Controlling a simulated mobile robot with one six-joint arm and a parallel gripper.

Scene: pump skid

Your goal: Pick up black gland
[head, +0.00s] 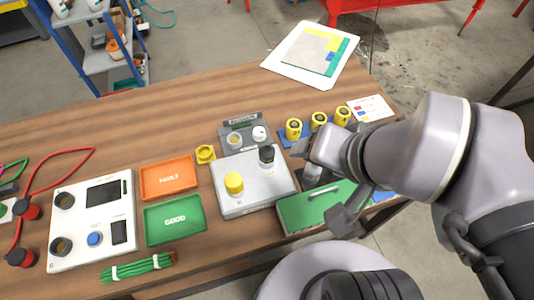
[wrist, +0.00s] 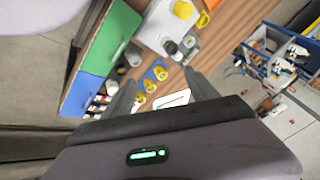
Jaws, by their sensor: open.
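The black gland (head: 267,155) stands upright at the back right of a light grey box (head: 255,202). It also shows in the wrist view (wrist: 170,47), beyond my fingertips. A yellow gland (head: 233,183) stands at the front left of the same box. My gripper (head: 328,195) is to the right of the box, above the green panel, apart from the black gland. In the wrist view its two fingers (wrist: 160,78) are spread with nothing held between them.
Several yellow cylinders (head: 319,122) stand in a blue holder behind my gripper. A grey fixture (head: 242,138) sits behind the box. Orange (head: 168,192) and green (head: 173,239) trays lie to its left. A green panel (head: 305,211) lies to its right.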

